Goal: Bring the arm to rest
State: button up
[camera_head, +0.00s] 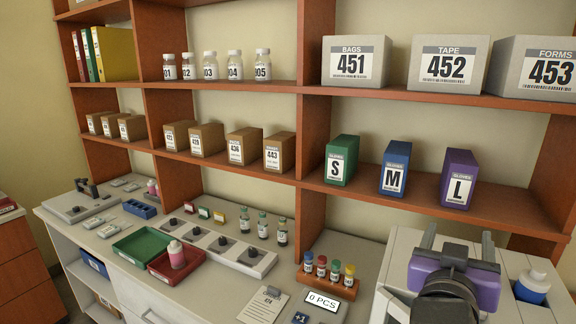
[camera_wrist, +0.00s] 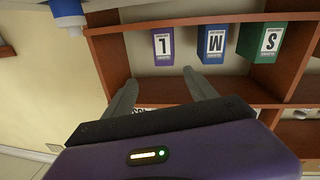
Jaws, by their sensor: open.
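My gripper (camera_head: 457,238) is at the lower right of the head view, above a white unit. Its two grey fingers stand apart with nothing between them. In the wrist view my gripper (camera_wrist: 160,85) shows open fingers pointing towards the shelves, and the picture is upside down. The purple L glove box (camera_wrist: 163,46), blue M box (camera_wrist: 212,42) and green S box (camera_wrist: 265,42) stand on a shelf beyond the fingertips, apart from them. My arm hides part of the white unit.
The white unit (camera_head: 402,262) carries a blue-and-white bottle (camera_head: 532,286) just right of my arm. A rack of coloured-cap vials (camera_head: 328,286) stands on the counter to the left. A green tray (camera_head: 142,243) and a red tray (camera_head: 163,268) lie farther left.

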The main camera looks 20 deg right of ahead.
jog(key=w+a+f+n+t+y, duration=0.1)
jog(key=a+f+n+t, duration=0.1)
jog(key=a, duration=0.1)
jog(key=w+a+f+n+t+y, duration=0.1)
jog(key=a+n+t+y, duration=0.1)
jog(key=a, duration=0.1)
jog(key=w+a+f+n+t+y, duration=0.1)
jog(key=a+f+n+t+y, duration=0.1)
jog(key=a+n, duration=0.1)
jog(key=shift+f, duration=0.35)
jog(key=s+a+f+n+t+y, duration=0.35)
jog(key=s+a+f+y, duration=0.55)
jog(key=s+a+f, duration=0.3)
jog(key=s+a+f+g, duration=0.1)
jog(key=s+f+g, duration=0.1)
jog(key=s, duration=0.6)
jog(key=s+a+f+g+y, duration=0.1)
jog(key=s+f, duration=0.3)
jog(key=s, duration=0.5)
jog(key=shift+m+g, duration=0.35)
jog(key=shift+g, duration=0.5)
